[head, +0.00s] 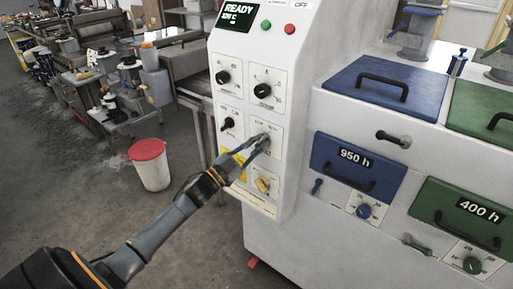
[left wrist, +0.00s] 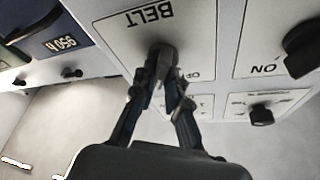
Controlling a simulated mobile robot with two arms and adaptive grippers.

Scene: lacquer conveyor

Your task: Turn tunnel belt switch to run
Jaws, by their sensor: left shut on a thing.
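The belt switch is a dark knob (left wrist: 161,51) on a white plate marked BELT, which reads upside down in the left wrist view. My left gripper (head: 262,142) reaches the control panel (head: 285,150) from the lower left in the head view. In the left wrist view its two fingers (left wrist: 162,78) are closed on the sides of the knob. Part of an OFF mark shows beside the knob. The fingers hide much of the knob in the head view, and I cannot tell its exact pointing. My right gripper is not in view.
The display (head: 237,15) reads READY. A blue drawer (head: 357,167) stands to the right. A red-lidded bucket (head: 150,165) is on the floor.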

